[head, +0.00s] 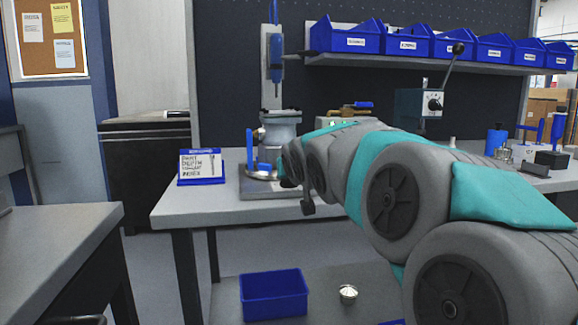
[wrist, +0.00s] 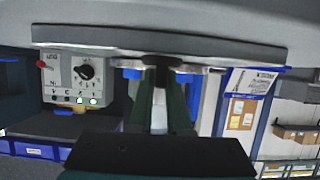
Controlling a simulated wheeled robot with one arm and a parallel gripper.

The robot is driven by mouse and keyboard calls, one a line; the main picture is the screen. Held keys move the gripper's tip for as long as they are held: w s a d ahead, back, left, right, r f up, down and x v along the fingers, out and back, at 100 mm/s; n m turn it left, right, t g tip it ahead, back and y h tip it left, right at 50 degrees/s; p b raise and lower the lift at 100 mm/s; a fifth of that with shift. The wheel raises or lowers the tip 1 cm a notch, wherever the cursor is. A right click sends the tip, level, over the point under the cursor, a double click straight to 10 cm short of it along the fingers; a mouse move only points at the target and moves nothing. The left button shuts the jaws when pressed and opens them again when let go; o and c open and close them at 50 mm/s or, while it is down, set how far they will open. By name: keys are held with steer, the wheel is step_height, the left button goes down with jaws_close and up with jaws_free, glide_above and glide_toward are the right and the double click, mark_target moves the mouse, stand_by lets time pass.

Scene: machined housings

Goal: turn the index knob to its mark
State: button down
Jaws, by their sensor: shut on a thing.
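My gripper (wrist: 163,78) is shut on a small dark piece, which looks like the index knob (wrist: 161,60), below a wide grey metal plate (wrist: 110,40) in the wrist view. The fingers cover most of the knob, and its mark is not visible. In the head view my gripper (head: 286,172) is beside the round metal fixture (head: 280,135) on the bench, and my arm hides the knob.
A blue-edged card stand (head: 202,167) is left of the fixture on the grey bench (head: 185,207). A blue bin (head: 273,296) and a silver part (head: 348,293) are below the bench. Blue bins (head: 347,37) line the shelf. The bench's front left is clear.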

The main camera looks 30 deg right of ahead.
steer(key=n+y+p, duration=0.2)
steer(key=y, duration=0.1)
steer(key=n+y+p, duration=0.1)
steer(key=shift+r+n+t+y, duration=0.25)
steer(key=shift+n+t+y, duration=0.05)
steer(key=n+g+y+p, duration=0.1)
steer(key=n+y, duration=0.2)
steer(key=y, duration=0.1)
steer(key=shift+f+n, duration=0.1)
steer(key=shift+n, duration=0.3)
steer(key=shift+w+f+n+g+y, duration=0.15)
steer(key=shift+n+g+y, duration=0.55)
steer(key=shift+n+y, duration=0.75)
steer(key=shift+n+g+y+b, duration=0.3)
steer(key=shift+n+g+y, duration=1)
steer(key=shift+n+y, duration=0.2)
steer(key=c, duration=1.1)
jaws_free()
steer(key=shift+c, duration=0.2)
